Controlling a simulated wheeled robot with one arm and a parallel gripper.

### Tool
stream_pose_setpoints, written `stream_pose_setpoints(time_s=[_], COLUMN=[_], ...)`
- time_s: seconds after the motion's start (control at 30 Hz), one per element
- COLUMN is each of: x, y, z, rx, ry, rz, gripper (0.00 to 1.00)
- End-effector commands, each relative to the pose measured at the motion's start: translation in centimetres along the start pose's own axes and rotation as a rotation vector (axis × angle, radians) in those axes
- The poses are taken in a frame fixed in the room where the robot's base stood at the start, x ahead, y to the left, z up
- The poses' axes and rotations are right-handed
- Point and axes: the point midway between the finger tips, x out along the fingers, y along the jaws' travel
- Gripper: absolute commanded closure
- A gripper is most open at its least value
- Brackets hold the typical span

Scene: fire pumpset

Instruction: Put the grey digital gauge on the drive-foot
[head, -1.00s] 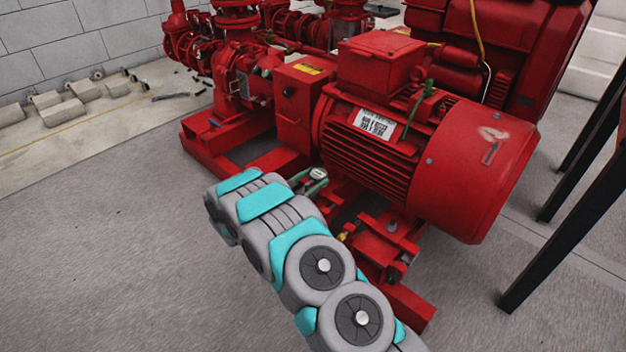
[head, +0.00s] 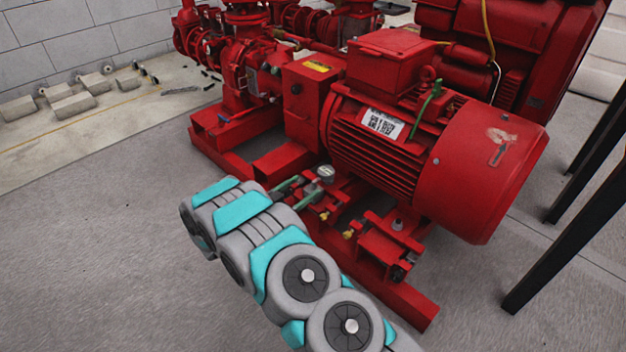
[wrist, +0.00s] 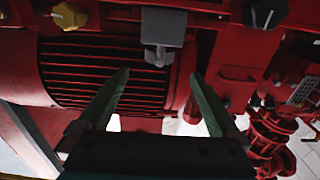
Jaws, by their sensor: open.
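The grey digital gauge (head: 325,173) shows in the head view as a small round-topped piece by the red motor's near foot. It appears to stand on the red drive-foot (head: 345,190), though the contact is too small to make out. In the wrist view a grey block with a short stem, apparently the gauge (wrist: 162,28), is ahead of my fingers. My gripper (head: 304,187) is open, with its green fingers just left of the gauge. In the wrist view my gripper (wrist: 160,75) has nothing between its fingertips, and the gauge is beyond them.
The red motor (head: 400,150) rises behind the gauge. Brass fittings (head: 348,234) and another red foot (head: 390,245) are to the right. A yellow knob (wrist: 68,16) and a dark dial (wrist: 265,12) flank the gauge. The grey floor (head: 110,230) at left is clear.

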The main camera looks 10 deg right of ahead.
Motion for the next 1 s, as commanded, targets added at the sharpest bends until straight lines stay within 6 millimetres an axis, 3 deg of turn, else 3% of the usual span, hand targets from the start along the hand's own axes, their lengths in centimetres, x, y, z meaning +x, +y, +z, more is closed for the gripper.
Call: stream_pose_setpoints(time_s=[0.23, 0.57, 0.77, 1.0], x=[-3.2, -3.9, -2.7, -3.0], y=[0.0, -0.2, -3.8, -9.7], z=[-0.1, -0.1, -1.9, -6.5], rx=[0.000, 0.005, 0.076, 0.172], ry=[0.001, -0.008, -0.138, -0.399], rz=[-0.001, -0.007, -0.124, -0.392], gripper=[0.01, 0.01, 0.01, 0.01])
